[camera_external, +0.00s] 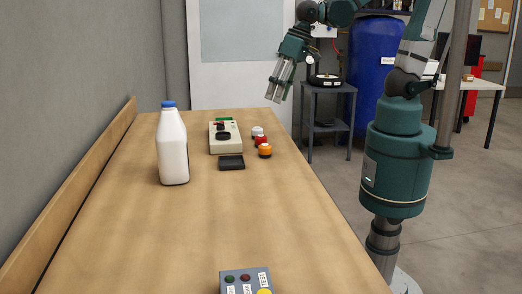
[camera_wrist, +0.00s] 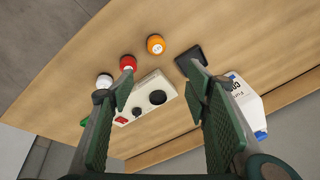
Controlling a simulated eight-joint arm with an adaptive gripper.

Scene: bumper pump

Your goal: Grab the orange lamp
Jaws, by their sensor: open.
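The orange lamp (camera_external: 265,150) is a small round orange dome on a pale base, on the right side of the wooden table. It also shows in the wrist view (camera_wrist: 156,44), near the top, beyond the fingertips. My gripper (camera_external: 273,98) hangs above the table's right edge, higher than the lamp and apart from it. In the wrist view its two fingers (camera_wrist: 160,88) stand apart with nothing held between them.
A red lamp (camera_external: 261,141) and a white lamp (camera_external: 257,132) stand in a row behind the orange one. To their left are a beige control box (camera_external: 225,138), a dark flat block (camera_external: 231,162) and a milk bottle (camera_external: 172,148). A button box (camera_external: 246,281) sits at the front. The middle table is clear.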

